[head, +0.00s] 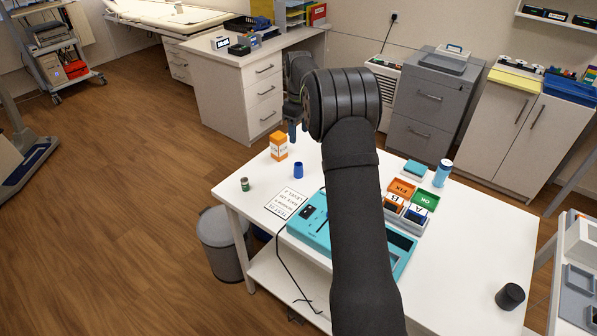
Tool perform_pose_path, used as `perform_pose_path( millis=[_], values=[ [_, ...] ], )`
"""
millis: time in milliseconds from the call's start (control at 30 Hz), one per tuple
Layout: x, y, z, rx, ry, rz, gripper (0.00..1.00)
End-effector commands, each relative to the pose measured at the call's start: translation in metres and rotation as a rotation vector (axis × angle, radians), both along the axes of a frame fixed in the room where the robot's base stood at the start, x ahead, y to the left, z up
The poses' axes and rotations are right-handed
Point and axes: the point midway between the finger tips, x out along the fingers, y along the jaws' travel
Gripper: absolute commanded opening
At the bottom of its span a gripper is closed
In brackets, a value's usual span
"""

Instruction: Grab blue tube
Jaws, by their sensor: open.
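A short dark blue tube (298,171) stands upright on the white table (255,200), near its far left part. My gripper (298,130) points down above and beyond it in the picture, with its fingers apart and nothing seen between them. A gap shows between the fingertips and the tube. My own arm hides part of the gripper and the middle of the table. A lighter blue bottle (442,174) with a pale top stands farther right on the table.
A teal device (310,225) lies partly under my arm. Orange and green trays (421,199) and a black cup (510,296) are right.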

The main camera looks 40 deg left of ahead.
Motion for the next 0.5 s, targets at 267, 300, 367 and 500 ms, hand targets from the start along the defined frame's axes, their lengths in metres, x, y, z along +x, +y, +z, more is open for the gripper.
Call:
perform_pose_path(
  millis=[267, 300, 367, 500],
  values=[
    [0.000, -0.002, -0.063, -0.003, 0.004, -0.003, 0.55],
    [0.000, -0.002, -0.071, -0.003, 0.004, -0.003, 0.55],
    [0.000, -0.002, -0.083, -0.002, 0.003, -0.004, 0.55],
    [0.000, -0.001, -0.101, -0.001, 0.001, -0.004, 0.55]
  ],
)
